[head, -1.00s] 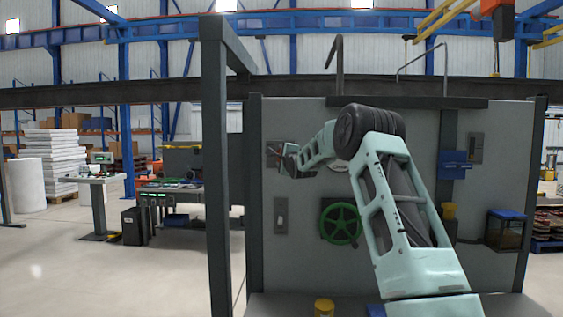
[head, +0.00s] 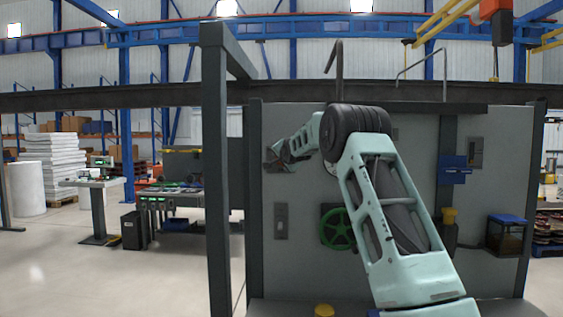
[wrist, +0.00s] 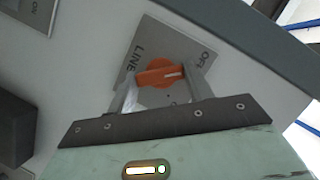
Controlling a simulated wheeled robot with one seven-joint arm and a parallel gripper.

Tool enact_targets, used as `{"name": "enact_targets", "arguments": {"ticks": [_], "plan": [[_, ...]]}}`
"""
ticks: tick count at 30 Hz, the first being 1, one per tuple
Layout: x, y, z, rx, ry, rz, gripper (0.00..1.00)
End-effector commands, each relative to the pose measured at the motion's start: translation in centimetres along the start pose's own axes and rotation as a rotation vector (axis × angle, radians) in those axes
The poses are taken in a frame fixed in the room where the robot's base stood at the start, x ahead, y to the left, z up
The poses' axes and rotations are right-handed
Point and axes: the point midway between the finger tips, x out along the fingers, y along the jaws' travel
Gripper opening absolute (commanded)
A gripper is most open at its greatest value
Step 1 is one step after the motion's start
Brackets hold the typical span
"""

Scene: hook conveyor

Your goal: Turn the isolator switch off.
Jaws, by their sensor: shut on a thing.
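The isolator switch has an orange rotary knob (wrist: 153,78) on a grey plate (wrist: 152,38) marked LINE and OFF. The knob's bar lies nearly level in the wrist view, with a white mark toward its right end, on the OFF side. My gripper (wrist: 161,77) is shut on the knob, one finger at each end of the bar. In the head view my gripper (head: 278,161) is at the panel's upper left and hides most of the switch.
The grey panel (head: 290,275) also carries a green handwheel (head: 336,229), a toggle plate (head: 281,221) below the switch and a blue box (head: 454,169) at the right. A dark post (head: 216,190) stands left of the panel. A dark block (wrist: 14,128) shows at the wrist view's left.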

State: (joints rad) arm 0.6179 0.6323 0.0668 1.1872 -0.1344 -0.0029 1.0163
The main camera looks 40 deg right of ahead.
Motion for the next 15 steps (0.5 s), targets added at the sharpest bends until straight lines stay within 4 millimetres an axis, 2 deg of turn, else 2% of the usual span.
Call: {"name": "enact_targets", "arguments": {"ticks": [15], "plan": [[0.06,0.02,0.20,-0.108,-0.003,0.046,0.28]]}}
